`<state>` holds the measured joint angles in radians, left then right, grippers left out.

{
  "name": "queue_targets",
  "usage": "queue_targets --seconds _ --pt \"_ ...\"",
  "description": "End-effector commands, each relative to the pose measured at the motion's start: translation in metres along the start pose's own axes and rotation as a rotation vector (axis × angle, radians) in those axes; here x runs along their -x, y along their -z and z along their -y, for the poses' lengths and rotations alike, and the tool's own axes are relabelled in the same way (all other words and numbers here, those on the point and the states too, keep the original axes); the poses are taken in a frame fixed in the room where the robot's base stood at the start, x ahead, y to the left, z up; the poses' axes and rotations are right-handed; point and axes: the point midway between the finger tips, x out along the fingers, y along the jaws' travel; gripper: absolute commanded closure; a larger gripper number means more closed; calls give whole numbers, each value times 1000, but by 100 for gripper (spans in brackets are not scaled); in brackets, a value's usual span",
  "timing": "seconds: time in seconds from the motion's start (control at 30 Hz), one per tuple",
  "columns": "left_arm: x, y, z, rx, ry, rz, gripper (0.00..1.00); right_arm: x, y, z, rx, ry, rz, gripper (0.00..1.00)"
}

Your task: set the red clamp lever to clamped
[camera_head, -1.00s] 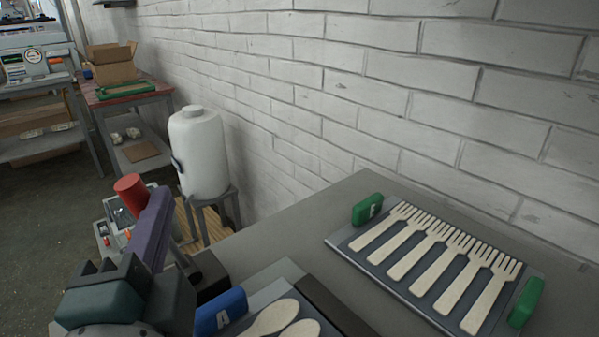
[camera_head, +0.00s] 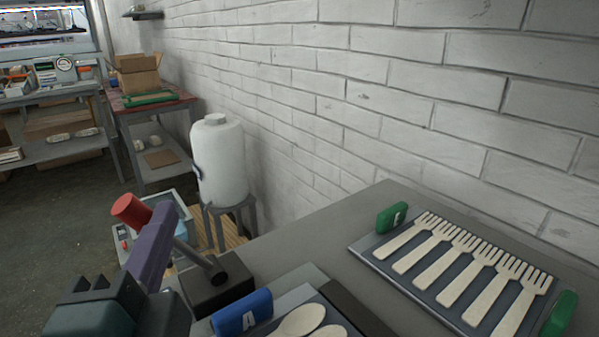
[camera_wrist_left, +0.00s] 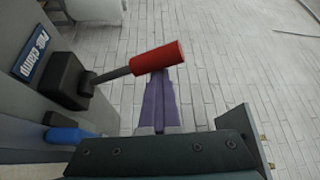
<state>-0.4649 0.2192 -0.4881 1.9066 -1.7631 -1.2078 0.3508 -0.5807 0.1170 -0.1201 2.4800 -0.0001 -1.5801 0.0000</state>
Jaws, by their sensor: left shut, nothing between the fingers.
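The red clamp lever has a red cylindrical grip (camera_head: 131,210) on a grey rod, which rises slantwise up and left from a black pivot block (camera_head: 216,287) in the head view. In the left wrist view the grip (camera_wrist_left: 157,58) points right, with the rod running left to the block. My left gripper (camera_head: 166,207) is shut and empty; its purple fingers overlap the lever just beside the grip. In the left wrist view the fingertips (camera_wrist_left: 158,74) meet the grip's lower edge; whether they touch it I cannot tell. The fingers hide part of the rod in the head view.
A blue handle marked A (camera_head: 242,312) and wooden spoons (camera_head: 300,320) lie close to the block. A tray of wooden forks (camera_head: 365,247) with green handles sits to the right. A white tank (camera_head: 220,160) stands behind, by the brick wall (camera_head: 400,90).

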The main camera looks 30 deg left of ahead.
Motion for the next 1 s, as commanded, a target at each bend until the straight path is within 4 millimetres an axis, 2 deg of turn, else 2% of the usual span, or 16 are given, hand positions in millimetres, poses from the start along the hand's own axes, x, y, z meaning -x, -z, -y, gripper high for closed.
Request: queue_targets --seconds 0.33,0.47,0.67,1.0 --pt "0 -2 -1 -3 -3 7 100 0 0 0 0 0 0 50" --pt "0 -1 8 -2 -2 8 100 4 2 0 0 0 0 50" --pt "-4 6 49 4 0 6 100 19 6 -1 3 -2 0 50" --pt "-11 18 133 6 0 4 100 45 14 -3 5 -4 0 50"
